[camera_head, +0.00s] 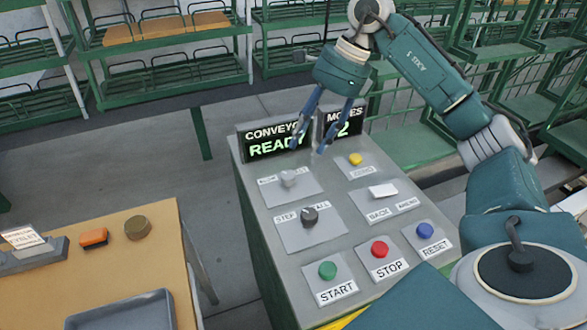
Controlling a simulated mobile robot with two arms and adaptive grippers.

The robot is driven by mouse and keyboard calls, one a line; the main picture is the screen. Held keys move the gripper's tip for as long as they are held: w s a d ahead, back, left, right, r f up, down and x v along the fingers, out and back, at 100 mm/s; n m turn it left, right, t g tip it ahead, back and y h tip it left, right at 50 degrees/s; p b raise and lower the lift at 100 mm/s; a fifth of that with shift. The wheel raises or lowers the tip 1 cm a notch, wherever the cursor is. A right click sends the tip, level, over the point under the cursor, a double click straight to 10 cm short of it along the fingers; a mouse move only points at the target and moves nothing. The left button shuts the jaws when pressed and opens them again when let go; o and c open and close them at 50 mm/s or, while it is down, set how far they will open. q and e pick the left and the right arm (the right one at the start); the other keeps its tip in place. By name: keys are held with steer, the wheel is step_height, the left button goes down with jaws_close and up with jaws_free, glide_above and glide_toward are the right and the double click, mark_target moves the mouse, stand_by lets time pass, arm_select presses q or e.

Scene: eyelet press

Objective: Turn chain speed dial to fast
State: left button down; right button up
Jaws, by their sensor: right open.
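A grey control panel (251,187) stands in the middle of the view. A light grey dial (289,178) sits on its upper left plate; the lettering beside it is too blurred to read surely, and the way it points is unclear. A dark dial (310,215) sits below it on a plate marked "STEP" and, apparently, "ALL". My right gripper (307,150) reaches in from the upper right, fingers pointing down and apart, with nothing between them. Its tips show just above the light grey dial, in front of the displays, and do not appear to touch it. My left gripper is out of view.
Displays (269,140) read "READY" and "2" at the panel's back. A yellow button (355,159), white switch (383,190), green START (327,270), red STOP (379,249) and blue RESET (425,230) surround the dials. A wooden table (160,230) stands left. Green racks line the back.

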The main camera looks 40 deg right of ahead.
mark_target(289, 174)
steer(key=p+x, duration=0.1)
steer(key=x, duration=0.9)
steer(key=shift+a+f+p, duration=0.15)
steer(key=shift+f+p, duration=0.15)
steer(key=shift+p, duration=0.1)
steer(key=c, duration=1.1)
